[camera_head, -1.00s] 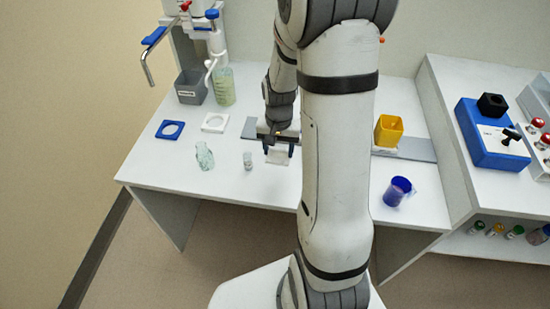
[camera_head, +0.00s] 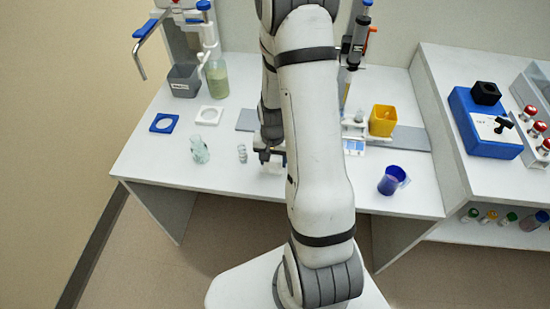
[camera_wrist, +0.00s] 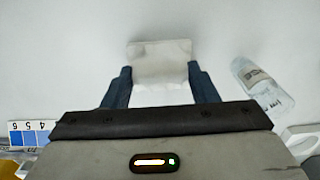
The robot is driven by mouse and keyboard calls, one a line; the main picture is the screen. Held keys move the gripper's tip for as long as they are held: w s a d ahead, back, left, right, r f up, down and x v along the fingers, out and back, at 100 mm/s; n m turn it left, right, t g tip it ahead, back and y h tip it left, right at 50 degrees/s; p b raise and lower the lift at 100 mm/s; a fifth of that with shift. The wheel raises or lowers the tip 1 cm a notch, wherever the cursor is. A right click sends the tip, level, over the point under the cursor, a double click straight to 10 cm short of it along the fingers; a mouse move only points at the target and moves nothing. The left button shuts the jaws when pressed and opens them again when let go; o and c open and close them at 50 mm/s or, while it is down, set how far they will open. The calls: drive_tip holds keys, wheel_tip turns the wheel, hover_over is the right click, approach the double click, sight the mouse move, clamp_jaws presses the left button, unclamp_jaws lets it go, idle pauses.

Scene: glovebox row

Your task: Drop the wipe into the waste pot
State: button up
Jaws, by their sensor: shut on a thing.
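My gripper (camera_wrist: 160,85) is shut on a flat white piece, which I take as the wipe (camera_wrist: 160,62); it sticks out beyond the fingertips in the wrist view. In the head view my gripper (camera_head: 270,156) is low over the white bench, left of my arm. The wipe (camera_head: 276,166) shows just below it, partly hidden by my arm. I cannot tell whether it touches the bench. No pot has a readable waste label: a yellow square pot (camera_head: 382,120) stands right of my arm, and a grey square bin (camera_head: 184,81) with a label stands at the back left.
A blue cup (camera_head: 392,181) stands at the right front. Blue (camera_head: 164,123) and white (camera_head: 209,116) holed plates lie at the left. A tall stand (camera_head: 356,45) rises behind.

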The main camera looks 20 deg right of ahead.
drive_tip(key=shift+f, duration=0.15)
drive_tip(key=o, duration=0.6)
drive_tip(key=shift+f, duration=0.1)
drive_tip(key=o, duration=0.5)
